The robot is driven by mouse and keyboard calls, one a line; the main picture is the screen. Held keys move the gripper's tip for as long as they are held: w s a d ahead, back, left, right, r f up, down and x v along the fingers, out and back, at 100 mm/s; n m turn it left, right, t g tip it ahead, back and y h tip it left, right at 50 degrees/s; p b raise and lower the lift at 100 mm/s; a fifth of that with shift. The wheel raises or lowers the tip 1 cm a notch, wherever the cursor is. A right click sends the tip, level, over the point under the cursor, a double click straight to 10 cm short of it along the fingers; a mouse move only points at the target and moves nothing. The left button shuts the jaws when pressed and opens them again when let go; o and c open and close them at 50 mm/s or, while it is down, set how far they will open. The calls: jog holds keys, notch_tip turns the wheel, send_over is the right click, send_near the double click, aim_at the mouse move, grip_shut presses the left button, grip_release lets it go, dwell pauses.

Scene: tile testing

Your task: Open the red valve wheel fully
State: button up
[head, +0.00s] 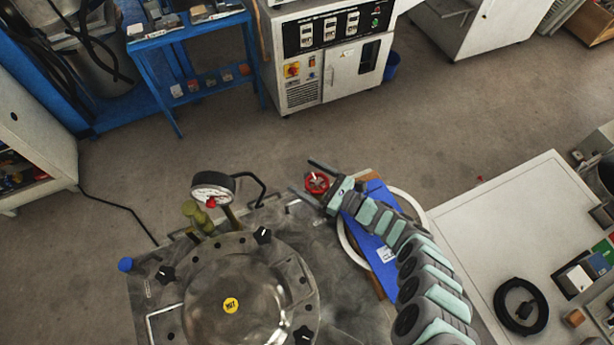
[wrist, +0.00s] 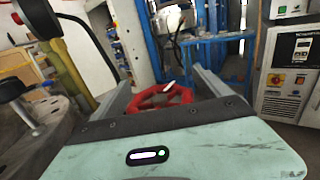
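The red valve wheel (head: 317,183) is small and round and sits at the back right corner of the metal test rig. My gripper (head: 309,178) is open, with one long grey finger on either side of the wheel in the head view. In the wrist view the wheel (wrist: 160,98) shows between the fingers of my gripper (wrist: 160,84), its near rim partly hidden behind the gripper body. A small white mark shows over the wheel there. I cannot tell whether either finger touches the rim.
A pressure gauge (head: 212,190) with a bent black pipe stands left of the wheel. A round metal lid (head: 250,295) with black knobs lies in front. A blue panel (head: 376,225) is under my arm. A white table (head: 500,240) stands right; open floor lies behind.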

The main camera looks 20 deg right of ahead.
jog(key=c, duration=1.3)
